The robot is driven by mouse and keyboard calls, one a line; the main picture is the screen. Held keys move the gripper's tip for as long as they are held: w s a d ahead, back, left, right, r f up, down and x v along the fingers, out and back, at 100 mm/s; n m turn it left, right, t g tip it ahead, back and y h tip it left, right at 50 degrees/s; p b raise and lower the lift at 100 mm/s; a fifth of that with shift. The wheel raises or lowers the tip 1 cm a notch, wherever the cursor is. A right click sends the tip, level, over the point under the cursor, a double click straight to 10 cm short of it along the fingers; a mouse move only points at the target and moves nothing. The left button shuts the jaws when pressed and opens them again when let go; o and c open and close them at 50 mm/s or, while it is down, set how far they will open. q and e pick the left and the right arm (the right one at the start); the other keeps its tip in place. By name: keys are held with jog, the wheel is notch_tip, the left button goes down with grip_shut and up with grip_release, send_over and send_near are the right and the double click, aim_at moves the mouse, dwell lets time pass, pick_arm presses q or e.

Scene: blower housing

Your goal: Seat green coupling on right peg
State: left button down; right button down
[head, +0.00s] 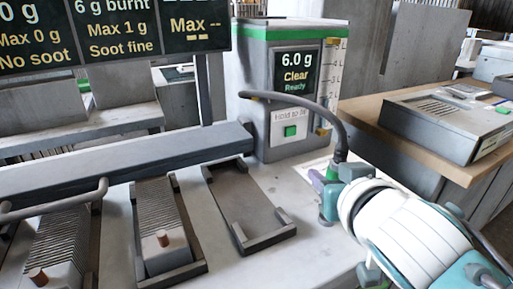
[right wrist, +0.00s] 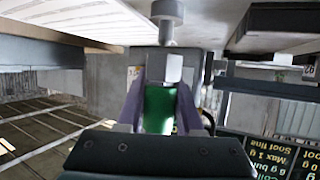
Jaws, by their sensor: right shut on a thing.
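My right gripper (head: 326,196) is at the right of the bench, beside the machine's front right corner. It is shut on the green coupling (head: 332,173), at the end of a dark hose (head: 318,106). In the right wrist view, the green coupling (right wrist: 159,108) sits between the fingers, with a grey block and round knob beyond it. Two finned blocks carry brown pegs: the right one (head: 162,238) and the left one (head: 38,276). The coupling is well apart from both, to their right. My left gripper is not in view.
A grey machine (head: 258,95) reads "6.0 g Clear Ready". An empty tray (head: 243,238) lies between the right finned block and my gripper. A long grey bar (head: 120,168) runs behind the trays. A dark sign (head: 115,32) hangs above. A wooden table (head: 365,112) stands at right.

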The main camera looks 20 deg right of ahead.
jog(key=shift+f+b, duration=1.2)
jog(key=shift+f, duration=0.1)
jog(key=shift+c, duration=2.4)
grip_release()
jog(key=p+v, duration=0.1)
jog(key=v, duration=0.9)
jog(key=shift+f, duration=0.1)
jog(key=shift+p, duration=0.3)
